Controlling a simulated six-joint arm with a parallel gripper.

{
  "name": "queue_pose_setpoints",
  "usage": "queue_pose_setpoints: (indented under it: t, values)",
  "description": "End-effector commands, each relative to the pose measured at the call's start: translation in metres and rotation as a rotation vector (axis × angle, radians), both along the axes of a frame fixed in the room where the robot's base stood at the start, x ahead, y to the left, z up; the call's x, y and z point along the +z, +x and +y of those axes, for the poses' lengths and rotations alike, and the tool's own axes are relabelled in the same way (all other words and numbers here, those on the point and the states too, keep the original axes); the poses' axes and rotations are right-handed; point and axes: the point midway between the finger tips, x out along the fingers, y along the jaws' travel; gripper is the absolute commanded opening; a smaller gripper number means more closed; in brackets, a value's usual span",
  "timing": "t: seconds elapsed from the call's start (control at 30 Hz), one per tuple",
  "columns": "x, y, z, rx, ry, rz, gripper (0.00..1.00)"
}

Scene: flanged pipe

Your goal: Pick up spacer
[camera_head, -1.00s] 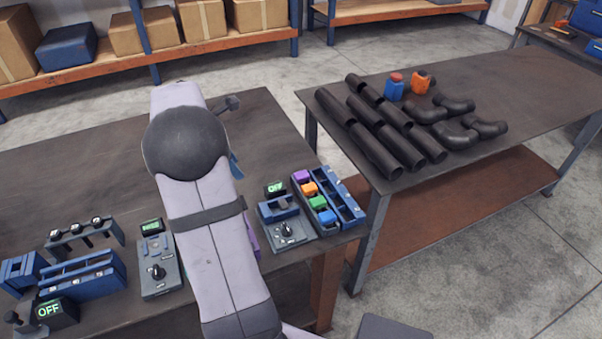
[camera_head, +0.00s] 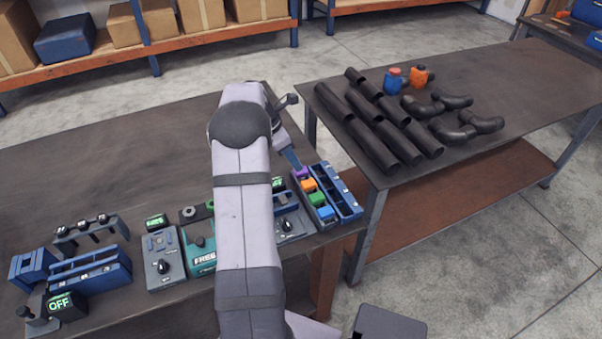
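Several coloured blocks sit in a row in a narrow tray at the bench's right end: purple (camera_head: 300,173), orange (camera_head: 308,185), green (camera_head: 317,198) and blue (camera_head: 326,213). I cannot tell which item is the spacer. The end of my arm, with my gripper (camera_head: 293,160), points down at the far end of this row, close to the purple block. Whether it touches the block is unclear. The fingers are too small and turned away to show whether they are open or hold anything.
A blue compartment rack (camera_head: 348,203) stands right of the tray. A control box (camera_head: 293,226) and a teal device reading FREE (camera_head: 203,257) flank my arm. Blue fixtures (camera_head: 88,272) stand at left. Black pipes (camera_head: 375,140) lie on the right table. The bench's back is bare.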

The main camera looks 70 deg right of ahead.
Motion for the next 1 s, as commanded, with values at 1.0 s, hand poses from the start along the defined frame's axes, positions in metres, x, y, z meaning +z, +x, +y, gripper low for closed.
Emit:
queue_pose_setpoints:
  t: [1.0]
  values:
    - [-0.047, -0.015, -0.014, 0.000, -0.001, -0.001, 0.00]
